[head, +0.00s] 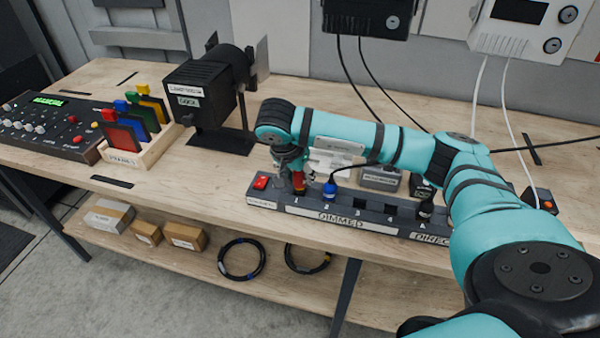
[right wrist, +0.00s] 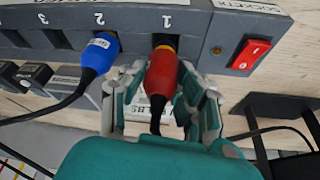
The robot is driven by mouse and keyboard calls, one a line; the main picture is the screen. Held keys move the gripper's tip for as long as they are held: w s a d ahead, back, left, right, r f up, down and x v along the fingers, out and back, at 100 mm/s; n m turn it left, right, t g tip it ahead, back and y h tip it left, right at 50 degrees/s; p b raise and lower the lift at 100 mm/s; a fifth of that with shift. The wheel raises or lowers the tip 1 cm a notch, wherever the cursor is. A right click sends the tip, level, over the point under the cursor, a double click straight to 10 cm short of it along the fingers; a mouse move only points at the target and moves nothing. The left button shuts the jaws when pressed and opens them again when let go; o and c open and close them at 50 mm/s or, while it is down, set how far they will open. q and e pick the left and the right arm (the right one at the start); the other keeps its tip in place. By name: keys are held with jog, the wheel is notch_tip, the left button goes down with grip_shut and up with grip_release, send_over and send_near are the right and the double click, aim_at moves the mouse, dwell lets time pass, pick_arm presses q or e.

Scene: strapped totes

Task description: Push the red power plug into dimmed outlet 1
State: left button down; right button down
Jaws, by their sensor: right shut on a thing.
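The red power plug (right wrist: 162,72) is held between the two fingers of my right gripper (right wrist: 163,92), with its cord running back toward my wrist. Its yellow-banded front end is at the opening of dimmed outlet 1 (right wrist: 165,37); I cannot tell how deep it sits. In the head view the red plug (head: 299,184) stands roughly upright over the left end of the DIMMED strip (head: 340,219), under my right gripper (head: 290,163), partly hidden by it. My left gripper is not in view.
A blue plug (head: 329,189) sits in outlet 2, close beside the red one. A red rocker switch (right wrist: 248,54) is on the strip's other side. A black lamp (head: 208,90) stands behind left.

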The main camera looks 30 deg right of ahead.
jog(key=shift+f+b, duration=1.1)
jog(key=shift+f, duration=0.25)
jog(key=c, duration=0.9)
grip_release()
jog(key=shift+r, duration=0.15)
jog(key=v, duration=1.2)
jog(key=shift+d, duration=0.1)
